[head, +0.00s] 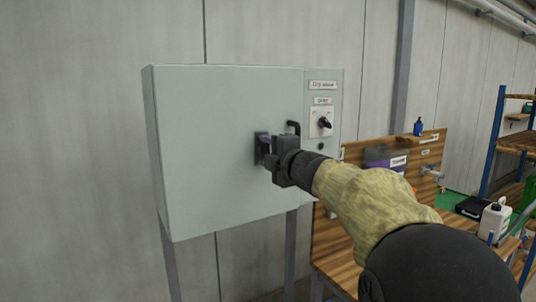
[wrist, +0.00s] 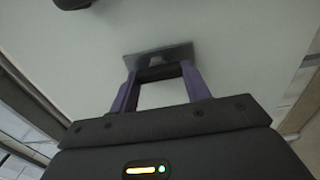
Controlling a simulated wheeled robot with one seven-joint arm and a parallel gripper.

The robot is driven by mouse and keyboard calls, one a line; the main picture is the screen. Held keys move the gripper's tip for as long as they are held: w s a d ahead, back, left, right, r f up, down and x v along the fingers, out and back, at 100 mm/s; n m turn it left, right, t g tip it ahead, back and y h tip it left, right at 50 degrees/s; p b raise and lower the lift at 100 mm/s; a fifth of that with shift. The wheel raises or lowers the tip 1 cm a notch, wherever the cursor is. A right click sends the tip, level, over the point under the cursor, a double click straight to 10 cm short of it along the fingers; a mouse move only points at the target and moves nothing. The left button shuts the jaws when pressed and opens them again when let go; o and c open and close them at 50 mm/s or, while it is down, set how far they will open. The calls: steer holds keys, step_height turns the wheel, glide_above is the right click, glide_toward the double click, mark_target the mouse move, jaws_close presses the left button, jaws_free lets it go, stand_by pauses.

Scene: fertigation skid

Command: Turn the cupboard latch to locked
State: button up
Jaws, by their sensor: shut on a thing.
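The grey cupboard (head: 225,140) stands on legs against the wall, its door closed. The latch is at the right part of the door; its dark square backplate (head: 259,143) shows just left of my gripper, and also in the wrist view (wrist: 150,54). My gripper (head: 270,158) is at the latch. In the wrist view its purple fingers (wrist: 160,78) are shut on the dark latch piece (wrist: 162,72) in front of the plate. The angle of the latch and any position marks are hard to tell, as my gripper covers most of it.
A black door handle (head: 293,127) sits just above and right of my gripper. A labelled panel with a black rotary switch (head: 324,123) is to the right. A wooden bench (head: 348,264) with a back panel stands beside the cupboard. The door's left side is clear.

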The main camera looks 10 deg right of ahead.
steer(key=o, duration=1)
steer(key=b+v, duration=0.1)
steer(key=v, duration=1.6)
steer(key=shift+s+b, duration=0.2)
steer(key=shift+b, duration=0.15)
